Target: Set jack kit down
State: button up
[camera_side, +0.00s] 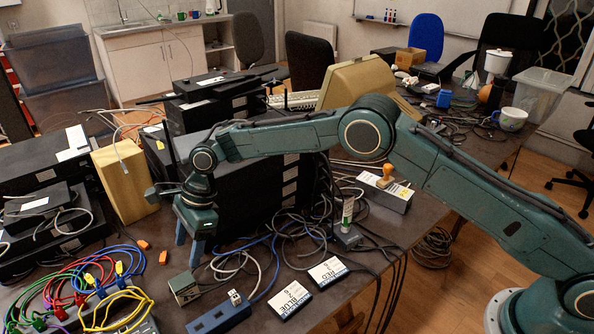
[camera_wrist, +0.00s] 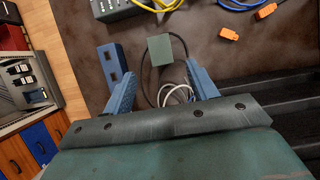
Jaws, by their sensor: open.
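I cannot tell for certain which thing is the jack kit. A small grey-green box (camera_side: 185,287) with a dark cable lies on the table in the side view; in the wrist view the green box (camera_wrist: 160,50) shows beyond and between my fingertips. A blue block with sockets (camera_side: 220,314) lies in front of it, and the blue block (camera_wrist: 112,66) shows beside my left finger in the wrist view. My gripper (camera_side: 189,250) points down behind the green box. In the wrist view my gripper (camera_wrist: 162,80) is open, its blue fingers wide apart, holding nothing.
White labelled boxes (camera_side: 290,299) lie right of the blue block. Blue and white cables loop around this spot. Orange plugs (camera_side: 163,257) and bundled coloured cables (camera_side: 85,285) lie at left. Black equipment cases (camera_side: 250,190) and a yellowish box (camera_side: 124,182) stand behind my gripper.

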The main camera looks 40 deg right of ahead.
jog(key=s+d+r+n+t+h, duration=0.1)
jog(key=s+d+r+n, duration=0.2)
jog(key=d+r, duration=0.65)
jog(key=s+d+r+n+t, duration=0.2)
jog(key=s+d+r+n, duration=0.3)
jog(key=r, duration=0.7)
jog(key=s+d+r+n+t+h, duration=0.1)
jog(key=s+d+r+n, duration=0.2)
jog(key=s+d, duration=0.5)
jog(key=s+d+r+n+t+h, duration=0.15)
jog(key=s+d+r, duration=0.25)
jog(key=s+d, duration=0.4)
jog(key=s+d+f+n, duration=0.2)
jog(key=s, duration=0.5)
jog(key=s+d+f+n, duration=0.2)
jog(key=s+n, duration=0.1)
jog(key=s, duration=0.4)
jog(key=shift+d+f+h, duration=0.3)
jog(key=shift+f+h, duration=0.05)
jog(key=shift+h, duration=0.1)
jog(key=shift+n, duration=0.25)
